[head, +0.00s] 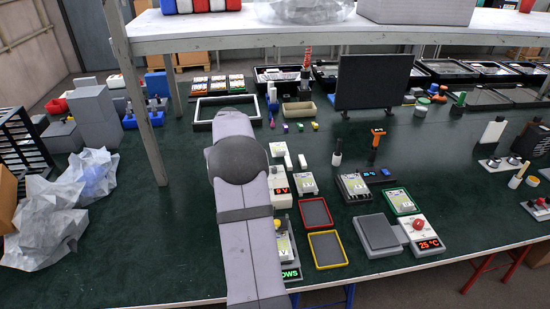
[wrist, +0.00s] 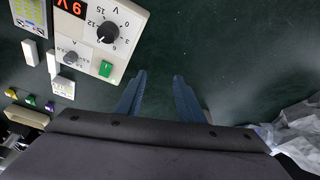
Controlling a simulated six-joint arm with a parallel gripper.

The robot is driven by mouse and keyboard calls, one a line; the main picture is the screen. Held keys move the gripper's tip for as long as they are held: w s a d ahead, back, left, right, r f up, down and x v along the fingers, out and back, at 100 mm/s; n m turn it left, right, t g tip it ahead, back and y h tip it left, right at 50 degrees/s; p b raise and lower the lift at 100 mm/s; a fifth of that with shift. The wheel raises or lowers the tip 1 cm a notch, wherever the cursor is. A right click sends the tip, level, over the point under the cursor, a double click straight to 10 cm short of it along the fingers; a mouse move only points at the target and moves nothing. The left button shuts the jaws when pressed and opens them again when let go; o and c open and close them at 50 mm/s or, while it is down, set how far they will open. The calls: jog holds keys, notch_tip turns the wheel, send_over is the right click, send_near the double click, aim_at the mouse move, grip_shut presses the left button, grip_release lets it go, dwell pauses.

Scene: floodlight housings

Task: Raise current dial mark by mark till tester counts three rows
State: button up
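The power supply is a white box (head: 280,207) with a red 9 V display, partly covered by my arm in the head view. In the wrist view its panel (wrist: 127,42) shows at the upper left. It carries a large black voltage dial (wrist: 108,32), a smaller grey current dial (wrist: 73,57) and a green switch (wrist: 105,69). My gripper (wrist: 158,90) is open and empty, right of and below the panel, apart from both dials; my arm hides it in the head view. The tester (head: 290,272) has a green display ending in "OWS"; my arm hides its count.
Red (head: 315,213) and yellow (head: 327,249) rimmed trays lie right of my arm. A heater unit (head: 418,235) reads 25 °C. A dark screen (head: 373,82) stands behind. Crumpled clear plastic (head: 45,225) lies left. The green bench left of my arm is mostly clear.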

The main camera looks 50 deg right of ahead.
jog(key=m+p, duration=0.2)
jog(key=p, duration=0.1)
send_near(274, 168)
jog(key=f, duration=0.1)
jog(key=shift+t+h, duration=0.3)
jog(key=shift+t, duration=0.1)
jog(key=shift+p+x, duration=1.05)
jog(key=shift+x, duration=2.5)
jog(key=shift+s+a+f, duration=0.1)
jog(key=shift+s, duration=0.1)
jog(key=shift+c, duration=0.4)
grip_shut()
